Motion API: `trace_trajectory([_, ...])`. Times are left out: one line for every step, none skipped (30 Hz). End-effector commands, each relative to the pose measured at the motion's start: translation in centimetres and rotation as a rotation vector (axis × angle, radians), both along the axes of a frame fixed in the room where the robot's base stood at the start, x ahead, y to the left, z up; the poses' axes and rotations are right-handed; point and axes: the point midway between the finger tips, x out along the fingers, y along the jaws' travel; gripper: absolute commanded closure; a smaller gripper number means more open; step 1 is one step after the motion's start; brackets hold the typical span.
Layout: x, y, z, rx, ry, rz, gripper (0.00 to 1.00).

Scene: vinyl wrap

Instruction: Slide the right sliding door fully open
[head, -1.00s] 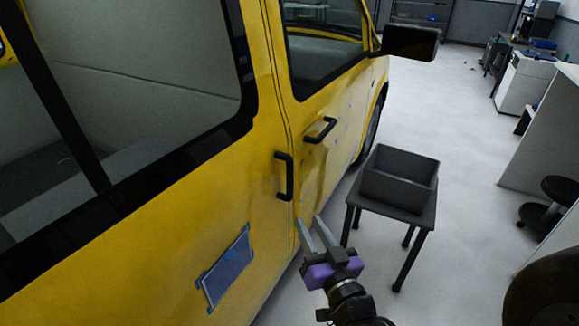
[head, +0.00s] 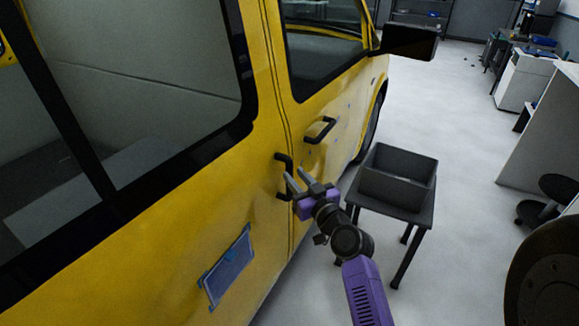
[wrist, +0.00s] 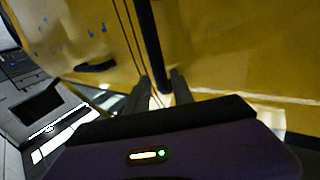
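The right sliding door (head: 190,200) is the yellow van panel with the large window, and it looks closed against the front door seam. Its black vertical handle (head: 283,160) stands near that seam, partly hidden behind my gripper. My gripper (head: 296,178) is open at the handle's height, with its fingers pointing at the door. In the wrist view the black handle (wrist: 153,45) runs down between the two grey fingertips (wrist: 160,88). Whether the fingers touch it I cannot tell.
The front door's handle (head: 320,130) is just right of the seam. A small dark table (head: 425,215) with a grey bin (head: 398,180) stands to the right of my arm. A blue taped patch (head: 229,268) is low on the sliding door.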

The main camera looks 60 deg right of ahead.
Motion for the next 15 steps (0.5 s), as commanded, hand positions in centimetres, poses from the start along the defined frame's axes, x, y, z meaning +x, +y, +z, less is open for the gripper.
trace_trajectory([0.7, -0.6, 0.4, -0.001, 0.001, -0.002, 0.71])
trace_trajectory([1.0, -0.9, 0.4, -0.001, 0.001, -0.001, 0.71])
trace_trajectory([1.5, -1.2, 0.3, 0.0, 0.001, -0.001, 0.71])
trace_trajectory([1.9, -1.4, 0.3, 0.0, 0.0, -0.001, 0.71])
trace_trajectory([2.1, -1.6, 0.3, 0.0, 0.0, -0.002, 0.71])
trace_trajectory([2.5, -1.8, 0.2, 0.001, 0.001, -0.002, 0.71])
trace_trajectory([2.7, -1.9, 0.2, 0.001, 0.001, -0.002, 0.71])
trace_trajectory([2.9, -2.1, 0.2, 0.0, 0.0, -0.002, 0.71])
trace_trajectory([3.1, -2.2, 0.2, 0.0, 0.0, -0.003, 0.71])
trace_trajectory([3.2, -2.3, 0.1, 0.001, 0.001, -0.003, 0.71])
trace_trajectory([3.3, -2.3, 0.1, 0.001, 0.001, -0.003, 0.71])
trace_trajectory([3.4, -2.3, 0.0, 0.001, 0.001, -0.002, 0.71])
trace_trajectory([3.4, -2.4, 0.0, 0.001, 0.001, -0.002, 0.71])
trace_trajectory([3.5, -2.4, 0.0, 0.001, 0.001, -0.002, 0.71])
trace_trajectory([3.5, -2.4, 0.0, 0.001, 0.001, -0.002, 0.71])
